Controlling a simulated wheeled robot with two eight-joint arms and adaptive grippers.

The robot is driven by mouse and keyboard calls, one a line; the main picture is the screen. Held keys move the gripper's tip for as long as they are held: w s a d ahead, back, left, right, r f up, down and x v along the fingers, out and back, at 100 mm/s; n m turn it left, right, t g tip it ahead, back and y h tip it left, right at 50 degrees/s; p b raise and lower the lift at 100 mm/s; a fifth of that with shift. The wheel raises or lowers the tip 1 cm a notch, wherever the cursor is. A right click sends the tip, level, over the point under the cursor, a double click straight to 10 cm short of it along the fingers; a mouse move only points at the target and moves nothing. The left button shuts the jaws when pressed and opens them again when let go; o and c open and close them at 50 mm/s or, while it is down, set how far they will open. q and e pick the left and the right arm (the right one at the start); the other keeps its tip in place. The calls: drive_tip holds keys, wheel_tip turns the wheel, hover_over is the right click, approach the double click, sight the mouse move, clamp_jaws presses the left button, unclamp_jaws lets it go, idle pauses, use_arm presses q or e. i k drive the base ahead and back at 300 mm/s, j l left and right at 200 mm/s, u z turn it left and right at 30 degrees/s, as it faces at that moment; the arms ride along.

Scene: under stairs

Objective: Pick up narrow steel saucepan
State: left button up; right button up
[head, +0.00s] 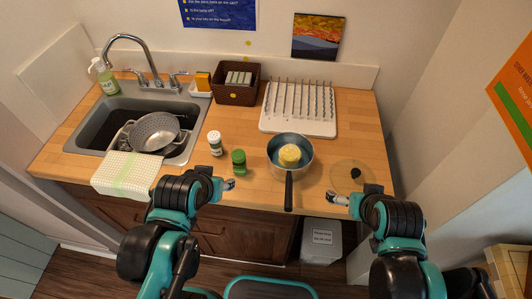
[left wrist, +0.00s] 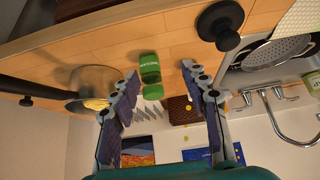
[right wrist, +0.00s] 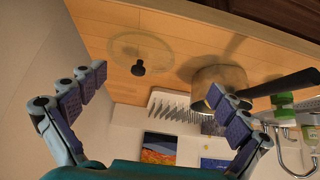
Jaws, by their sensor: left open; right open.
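The steel saucepan (head: 278,143) stands upright on the wooden counter, right of the middle in the head view. Its dark handle (head: 288,190) points to the front edge, and a yellow item (head: 289,154) lies inside. The pan also shows in the left wrist view (left wrist: 93,80) and the right wrist view (right wrist: 222,76). My left gripper (head: 230,184) is open and empty, left of the handle near the front edge. My right gripper (head: 332,199) is open and empty, right of the handle. Neither touches the pan.
A glass lid (head: 345,171) lies right of the pan. A white dish rack (head: 292,127) is behind. The sink (head: 88,119) with a colander (head: 154,132) and a draped towel (head: 125,174) are left.

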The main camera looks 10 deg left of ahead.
sight(295, 174)
drive_tip(key=k+l+z, duration=0.15)
drive_tip(key=k+z, duration=0.25)
drive_tip(key=k, duration=0.25)
drive_tip(key=j+z, duration=0.45)
drive_tip(key=k+j+z, duration=0.1)
drive_tip(key=j+z, duration=0.15)
drive_tip(key=z, duration=0.2)
drive_tip(key=k+j+z, duration=0.15)
drive_tip(key=j+z, duration=0.15)
drive_tip(key=z, duration=0.15)
drive_tip(key=k+j, duration=0.15)
drive_tip(key=j, duration=0.15)
drive_tip(key=k+j, duration=0.2)
